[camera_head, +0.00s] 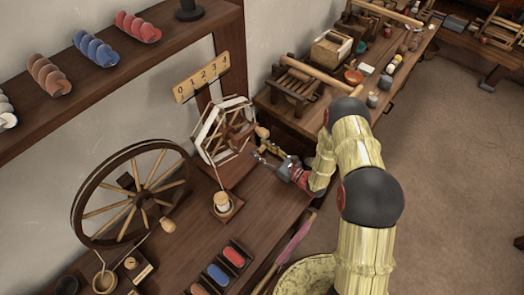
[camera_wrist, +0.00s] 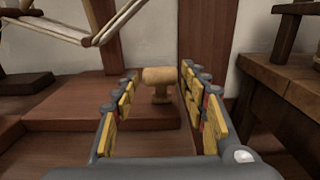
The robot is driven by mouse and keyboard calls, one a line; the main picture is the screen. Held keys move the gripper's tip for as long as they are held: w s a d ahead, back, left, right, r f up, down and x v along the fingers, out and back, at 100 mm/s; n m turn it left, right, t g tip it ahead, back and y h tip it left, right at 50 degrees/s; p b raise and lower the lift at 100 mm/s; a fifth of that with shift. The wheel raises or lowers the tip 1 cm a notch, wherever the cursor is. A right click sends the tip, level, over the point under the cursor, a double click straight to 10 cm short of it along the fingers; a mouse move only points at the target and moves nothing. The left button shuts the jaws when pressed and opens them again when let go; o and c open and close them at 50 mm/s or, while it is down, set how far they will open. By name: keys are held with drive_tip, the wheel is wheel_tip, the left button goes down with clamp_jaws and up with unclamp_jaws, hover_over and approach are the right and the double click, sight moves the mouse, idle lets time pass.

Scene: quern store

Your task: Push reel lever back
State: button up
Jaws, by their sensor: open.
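The yarn reel (camera_head: 222,130), a pale many-sided frame on a dark stand, stands on the bench against the wall below a board numbered 0 to 4 (camera_head: 201,77). A light wooden lever with a rounded crosspiece (camera_head: 262,132) is at its right side. In the wrist view the lever (camera_wrist: 158,76) stands upright ahead, lined up with the gap between my fingers. My gripper (camera_head: 265,158) is open and empty; it also shows in the wrist view (camera_wrist: 158,92). I cannot tell whether a finger touches the lever. Part of the reel frame (camera_wrist: 60,25) shows at upper left.
A spinning wheel (camera_head: 130,195) stands left, with a small cup on a block (camera_head: 222,202) in front of the reel. A tray of coloured rolls (camera_head: 220,272) is nearer. A wooden bench (camera_wrist: 285,80) with tools is close on the right.

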drive_tip(key=shift+c, duration=0.7)
drive_tip(key=c, duration=1)
drive_tip(key=shift+o, duration=0.2)
drive_tip(key=shift+r, duration=0.1)
